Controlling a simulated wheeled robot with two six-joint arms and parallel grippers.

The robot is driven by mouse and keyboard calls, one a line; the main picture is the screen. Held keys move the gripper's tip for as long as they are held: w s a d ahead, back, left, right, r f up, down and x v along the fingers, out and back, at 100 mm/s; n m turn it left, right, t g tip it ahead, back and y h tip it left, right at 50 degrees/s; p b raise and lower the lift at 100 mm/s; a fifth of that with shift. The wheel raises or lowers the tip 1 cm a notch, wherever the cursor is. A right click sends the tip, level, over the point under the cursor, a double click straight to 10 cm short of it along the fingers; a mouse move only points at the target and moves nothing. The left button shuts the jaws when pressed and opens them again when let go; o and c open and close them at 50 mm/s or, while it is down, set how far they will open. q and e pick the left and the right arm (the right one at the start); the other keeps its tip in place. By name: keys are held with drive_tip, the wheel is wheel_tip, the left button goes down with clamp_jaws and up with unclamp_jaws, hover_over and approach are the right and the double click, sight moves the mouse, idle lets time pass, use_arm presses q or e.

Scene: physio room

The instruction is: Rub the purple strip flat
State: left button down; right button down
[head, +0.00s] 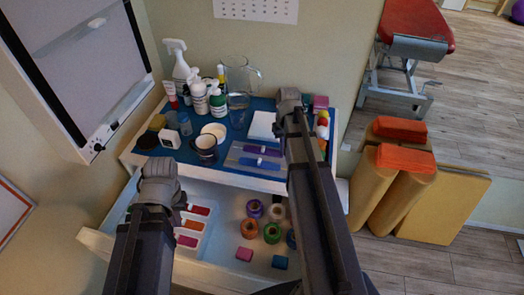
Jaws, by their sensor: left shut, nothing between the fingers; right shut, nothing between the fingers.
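A grey board (236,161) lies near the front of the blue-topped cabinet. Two short strips in blue and purple tones lie across it, an upper strip (262,151) and a lower strip (258,162); I cannot tell clearly which is the purple one or whether either has raised ends. My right gripper (290,97) is shut and empty, above the right part of the cabinet top, beyond and right of the strips. My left gripper (160,168) is shut and empty, over the cabinet's front left, left of the board. Neither touches the strips.
An open drawer (228,222) below holds tape rolls, small blocks and a tray of coloured pieces. Spray bottles (178,62), a clear jug (238,78) and a dark mug (205,147) crowd the top's left and back. A white pad (262,125) lies behind the board.

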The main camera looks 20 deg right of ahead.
drive_tip(key=shift+w+a, duration=0.1)
drive_tip(key=shift+w+a+f, duration=0.1)
drive_tip(key=shift+w+a, duration=0.15)
drive_tip(key=shift+a, duration=0.15)
drive_tip(key=shift+w+a, duration=0.1)
drive_tip(key=shift+a, duration=0.05)
drive_tip(key=shift+w+a, duration=0.4)
drive_tip(key=shift+a, duration=0.05)
drive_tip(key=shift+s+d, duration=0.15)
drive_tip(key=shift+s+d, duration=0.35)
drive_tip(key=shift+d, duration=0.1)
drive_tip(key=shift+d, duration=0.1)
drive_tip(key=shift+s+d, duration=0.4)
drive_tip(key=shift+d, duration=0.1)
